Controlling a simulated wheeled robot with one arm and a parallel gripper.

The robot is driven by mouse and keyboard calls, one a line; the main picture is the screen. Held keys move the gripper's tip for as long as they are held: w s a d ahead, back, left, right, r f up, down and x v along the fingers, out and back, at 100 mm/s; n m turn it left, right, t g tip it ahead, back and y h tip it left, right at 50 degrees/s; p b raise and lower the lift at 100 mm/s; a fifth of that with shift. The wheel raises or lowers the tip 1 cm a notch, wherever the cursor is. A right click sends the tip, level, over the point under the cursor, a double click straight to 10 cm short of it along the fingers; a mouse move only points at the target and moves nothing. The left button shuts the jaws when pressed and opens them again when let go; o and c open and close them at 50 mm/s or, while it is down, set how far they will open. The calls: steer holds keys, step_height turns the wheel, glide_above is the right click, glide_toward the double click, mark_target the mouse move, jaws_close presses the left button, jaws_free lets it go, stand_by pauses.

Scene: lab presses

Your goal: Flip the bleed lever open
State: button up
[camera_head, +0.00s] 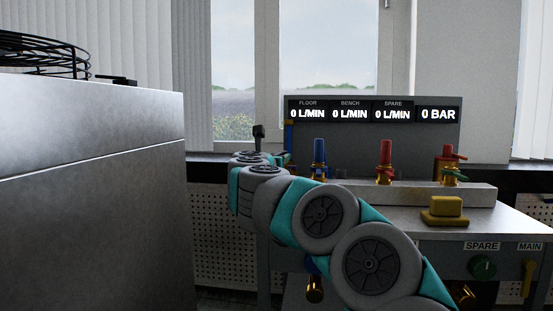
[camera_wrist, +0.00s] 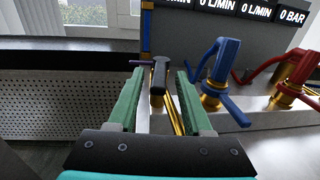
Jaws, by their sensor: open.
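In the wrist view, a lever with a black grip (camera_wrist: 158,76) stands upright between the two green fingers of my gripper (camera_wrist: 158,98). No label for it is readable, so I cannot confirm it is the bleed lever. The fingers are apart, with a visible gap on each side of the grip. Brass-coloured parts (camera_wrist: 177,118) show beside and below it. In the head view, my arm hides this spot and most of my gripper.
A blue-handled valve (camera_wrist: 216,74) stands close to the right, with a red-handled valve (camera_wrist: 292,76) beyond it. The display panel (camera_head: 372,140) reads 0 L/MIN and 0 BAR. A yellow block (camera_head: 445,207) sits on the bench. A grey cabinet (camera_head: 90,190) fills the left.

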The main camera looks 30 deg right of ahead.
steer(key=v, duration=0.8)
stand_by(0.4)
